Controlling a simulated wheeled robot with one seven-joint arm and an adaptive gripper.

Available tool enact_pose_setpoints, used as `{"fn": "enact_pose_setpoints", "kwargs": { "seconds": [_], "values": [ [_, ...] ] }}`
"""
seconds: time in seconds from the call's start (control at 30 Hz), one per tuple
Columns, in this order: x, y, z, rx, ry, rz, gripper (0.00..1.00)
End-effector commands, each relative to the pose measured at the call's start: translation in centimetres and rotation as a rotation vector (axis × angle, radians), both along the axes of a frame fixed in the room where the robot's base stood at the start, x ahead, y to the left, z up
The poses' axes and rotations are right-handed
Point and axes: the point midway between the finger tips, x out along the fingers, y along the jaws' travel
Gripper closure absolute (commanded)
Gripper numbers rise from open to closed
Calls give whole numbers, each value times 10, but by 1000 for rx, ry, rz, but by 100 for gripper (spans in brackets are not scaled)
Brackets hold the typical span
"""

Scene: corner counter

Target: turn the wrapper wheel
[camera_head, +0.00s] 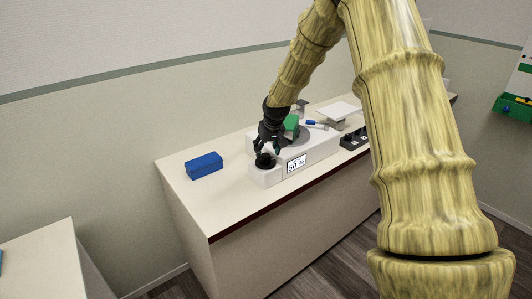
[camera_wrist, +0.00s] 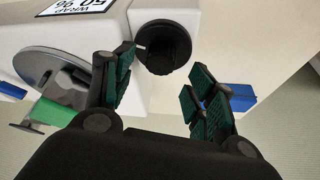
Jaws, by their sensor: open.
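The white wrapper machine (camera_head: 320,152) stands on the counter. Its label (camera_head: 297,163) reads "WRAP" in the wrist view (camera_wrist: 75,5), with digits below. A black round knob, apparently the wrapper wheel (camera_head: 265,161), sits on the machine's near left end. In the wrist view the wheel (camera_wrist: 165,45) is just beyond the fingertips, between their lines. My gripper (camera_head: 270,147) is open and close above the wheel. In the wrist view my gripper (camera_wrist: 166,75) has its green-padded fingers apart with nothing between them; I cannot tell whether the left one touches the wheel.
A grey disc (camera_wrist: 45,62) on the machine carries a green block (camera_head: 291,126). A blue box (camera_head: 204,166) lies left of the machine. A black switch block (camera_head: 352,140) stands to the right. The counter front left (camera_head: 215,205) is clear.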

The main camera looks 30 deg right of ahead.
Motion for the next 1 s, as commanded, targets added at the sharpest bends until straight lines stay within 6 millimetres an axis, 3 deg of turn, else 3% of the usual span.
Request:
{"fn": "enact_pose_setpoints", "kwargs": {
  "seconds": [0.3,0.77,1.0],
  "values": [
    [10,-3,-26,0,1,0,44],
    [13,-3,-34,0,0,0,44],
    [13,-3,-33,0,0,0,86]
  ]
}}
